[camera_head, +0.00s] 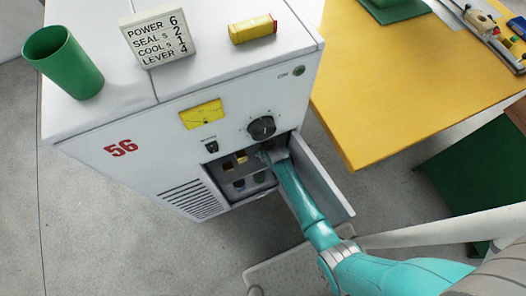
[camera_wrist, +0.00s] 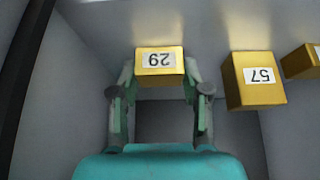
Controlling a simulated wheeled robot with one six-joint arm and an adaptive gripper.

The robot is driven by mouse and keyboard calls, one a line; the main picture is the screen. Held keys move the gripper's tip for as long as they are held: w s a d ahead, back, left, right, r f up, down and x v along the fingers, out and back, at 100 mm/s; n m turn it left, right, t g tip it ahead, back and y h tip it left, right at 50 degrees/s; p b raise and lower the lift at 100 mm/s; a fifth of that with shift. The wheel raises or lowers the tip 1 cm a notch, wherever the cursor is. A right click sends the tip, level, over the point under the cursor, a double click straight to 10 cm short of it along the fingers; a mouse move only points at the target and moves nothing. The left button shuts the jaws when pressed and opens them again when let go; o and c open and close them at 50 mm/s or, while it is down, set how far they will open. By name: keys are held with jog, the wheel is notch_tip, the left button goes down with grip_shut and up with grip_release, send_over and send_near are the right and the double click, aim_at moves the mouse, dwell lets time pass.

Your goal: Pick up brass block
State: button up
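A brass block (camera_wrist: 160,65) with a white label that seems to read 29, shown upside down, is at the upper middle of the wrist view. My gripper (camera_wrist: 160,80) has a finger close beside each side of it. Whether both fingers press on it I cannot tell. In the head view my gripper (camera_head: 272,154) reaches into the open compartment in the front of the machine. The block between my fingers cannot be made out there. Another brass block (camera_wrist: 256,80), labelled 57, stands to the right, clear of the fingers.
A third brass block (camera_wrist: 300,62) is cut off at the right edge. The white machine (camera_head: 125,130) surrounds the compartment, with an open door (camera_head: 322,180) right of my arm. On top are a green cup (camera_head: 65,62), a sign (camera_head: 158,38) and a yellow box (camera_head: 252,29).

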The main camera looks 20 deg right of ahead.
grip_shut()
jog(key=shift+r, duration=0.1)
jog(key=shift+a+r, duration=0.2)
jog(key=shift+r, duration=0.35)
notch_tip(320, 180, up, 5)
jog(key=shift+r, duration=0.1)
jog(key=shift+s+a+r, duration=0.25)
jog(key=shift+s+a, duration=0.15)
jog(key=shift+s, duration=0.05)
jog(key=s+a, duration=1.1)
jog(key=a, duration=0.3)
jog(key=shift+s+a, duration=0.15)
jog(key=shift+s, duration=0.25)
